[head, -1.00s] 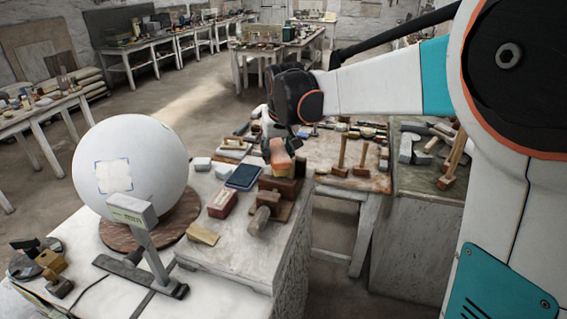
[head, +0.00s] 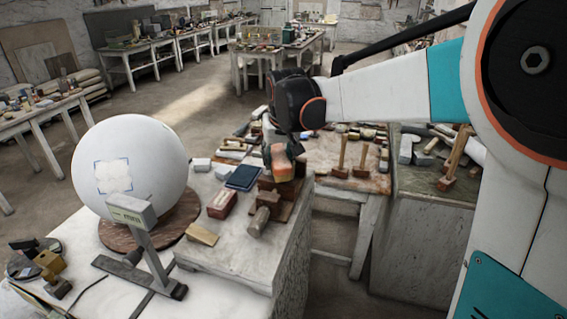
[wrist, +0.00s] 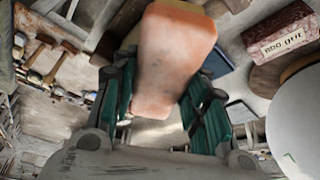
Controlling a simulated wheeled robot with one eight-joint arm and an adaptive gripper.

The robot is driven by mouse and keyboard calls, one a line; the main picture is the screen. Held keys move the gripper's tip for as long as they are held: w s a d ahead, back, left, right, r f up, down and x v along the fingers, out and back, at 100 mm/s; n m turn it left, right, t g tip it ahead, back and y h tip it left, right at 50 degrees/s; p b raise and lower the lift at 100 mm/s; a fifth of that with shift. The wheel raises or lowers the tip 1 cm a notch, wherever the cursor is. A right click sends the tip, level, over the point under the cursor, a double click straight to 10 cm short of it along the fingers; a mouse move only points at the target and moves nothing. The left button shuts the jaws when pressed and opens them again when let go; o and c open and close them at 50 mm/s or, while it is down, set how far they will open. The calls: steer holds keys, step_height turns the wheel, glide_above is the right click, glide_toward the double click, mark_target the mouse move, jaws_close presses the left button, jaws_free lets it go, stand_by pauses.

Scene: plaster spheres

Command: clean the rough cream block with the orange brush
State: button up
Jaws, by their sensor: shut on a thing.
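My gripper (head: 278,156) is over the far right part of the grey-white bench block. In the wrist view its green fingers (wrist: 160,108) are shut on an orange, block-shaped thing, which I take for the orange brush (wrist: 172,60). It also shows under my wrist in the head view (head: 284,165). A paler yellowish part shows behind its orange face. A flat tan-cream block (head: 202,235), perhaps the rough cream block, lies near the front left edge of the bench block, apart from my gripper. Its texture is too small to tell.
A dark red grit block (head: 222,204) and a blue pad (head: 243,177) lie between them. A wooden mallet-like thing (head: 263,215) lies to the right. A large white sphere (head: 125,170) stands at left on a round base, behind a grey post-mounted device (head: 132,212).

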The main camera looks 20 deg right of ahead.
mark_target(276, 148)
steer(key=shift+s, duration=0.55)
steer(key=shift+f, duration=0.1)
steer(key=shift+w, duration=0.1)
stand_by(1.8)
steer(key=shift+w+d, duration=0.15)
steer(key=shift+w, duration=2.05)
steer(key=shift+s, duration=0.15)
